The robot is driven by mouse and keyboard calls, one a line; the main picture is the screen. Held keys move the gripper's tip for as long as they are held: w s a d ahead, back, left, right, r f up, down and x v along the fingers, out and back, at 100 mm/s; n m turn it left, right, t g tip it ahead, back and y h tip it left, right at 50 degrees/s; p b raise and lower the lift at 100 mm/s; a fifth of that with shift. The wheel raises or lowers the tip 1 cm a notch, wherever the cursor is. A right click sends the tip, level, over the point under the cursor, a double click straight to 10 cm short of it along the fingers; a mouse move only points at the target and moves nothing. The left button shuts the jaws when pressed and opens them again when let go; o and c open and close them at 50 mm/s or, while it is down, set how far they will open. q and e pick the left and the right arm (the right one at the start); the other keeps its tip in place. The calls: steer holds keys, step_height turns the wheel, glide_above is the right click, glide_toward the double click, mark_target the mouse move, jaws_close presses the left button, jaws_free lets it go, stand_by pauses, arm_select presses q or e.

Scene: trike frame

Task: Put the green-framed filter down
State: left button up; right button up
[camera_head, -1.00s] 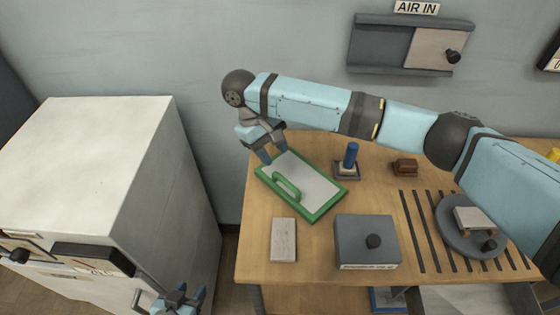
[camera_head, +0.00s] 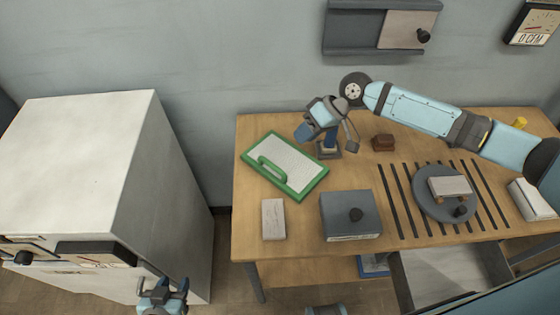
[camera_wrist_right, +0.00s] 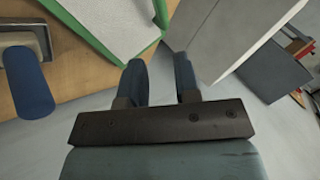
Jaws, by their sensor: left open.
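The green-framed filter (camera_head: 300,163) lies flat on the left part of the wooden table, its green handle upward. Its pale panel and green edge also show at the top of the right wrist view (camera_wrist_right: 120,22). My right gripper (camera_head: 306,134) is above the table, just beyond the filter's back right edge and apart from it. In the right wrist view its two fingers (camera_wrist_right: 160,72) stand apart with nothing between them. My left gripper (camera_head: 167,291) is open and empty, low in front of the white cabinet, far from the filter.
A blue-handled post on a small base (camera_head: 329,152) stands right beside my right gripper, partly hidden by it. A brown block (camera_head: 383,142), a grey box with a black knob (camera_head: 350,203) and a pale block (camera_head: 273,219) are on the table (camera_head: 300,248). A white cabinet (camera_head: 85,170) stands left.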

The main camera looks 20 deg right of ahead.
glide_above(285, 169)
step_height(285, 169, down, 6)
steer(key=shift+f, duration=0.1)
steer(key=shift+p+x, duration=0.5)
steer(key=shift+x, duration=2.2)
steer(key=shift+a, duration=0.1)
jaws_close()
